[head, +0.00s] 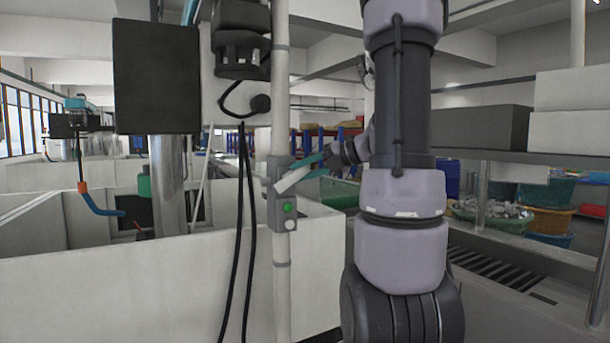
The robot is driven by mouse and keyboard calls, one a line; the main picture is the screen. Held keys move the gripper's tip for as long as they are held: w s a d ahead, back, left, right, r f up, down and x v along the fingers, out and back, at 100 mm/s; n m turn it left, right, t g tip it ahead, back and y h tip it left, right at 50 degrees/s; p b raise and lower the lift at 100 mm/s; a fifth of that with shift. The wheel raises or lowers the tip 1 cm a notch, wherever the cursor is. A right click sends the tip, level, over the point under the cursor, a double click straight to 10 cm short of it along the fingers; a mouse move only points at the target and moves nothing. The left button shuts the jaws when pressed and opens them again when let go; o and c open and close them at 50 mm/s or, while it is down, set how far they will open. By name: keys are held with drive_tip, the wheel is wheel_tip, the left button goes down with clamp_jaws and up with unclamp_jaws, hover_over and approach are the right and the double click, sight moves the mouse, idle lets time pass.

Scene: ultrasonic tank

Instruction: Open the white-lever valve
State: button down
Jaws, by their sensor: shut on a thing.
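The white lever (294,180) is at the middle of the head view. It slants up and to the right from a grey valve body (281,166) on a vertical white pipe (281,100). My gripper (310,168) has teal fingers and reaches in from the right. Its fingers lie on both sides of the lever's upper right end and are shut on it. The exact contact between fingers and lever is small and hard to make out.
A grey button box with a green button (288,208) sits just below the lever. Black cables (242,220) hang left of the pipe. A white tank wall (160,285) stands behind. A shelf (505,159) and a basket (490,222) are at the right.

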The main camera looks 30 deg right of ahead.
sight(290, 171)
drive_tip(key=n+h, duration=0.1)
drive_tip(key=a+r+n+h, duration=0.1)
drive_tip(key=h, duration=0.1)
drive_tip(key=n+h, duration=0.1)
drive_tip(key=h, duration=0.1)
drive_tip(key=shift+a+r+g, duration=0.3)
drive_tip(key=shift+a+g, duration=0.05)
drive_tip(key=shift+g, duration=0.05)
drive_tip(key=shift+a+r+n+h, duration=0.1)
drive_tip(key=shift+a+n+h, duration=0.2)
drive_tip(key=shift+h, duration=0.3)
drive_tip(key=shift+a+r+n+h, duration=0.1)
drive_tip(key=shift+a+n+h, duration=0.1)
drive_tip(key=shift+n+h, duration=0.3)
drive_tip(key=shift+s+a+f+n+h, duration=0.1)
drive_tip(key=shift+a+n+h, duration=0.25)
drive_tip(key=shift+h, duration=0.55)
drive_tip(key=c, duration=0.6)
unclamp_jaws()
drive_tip(key=shift+o, duration=0.2)
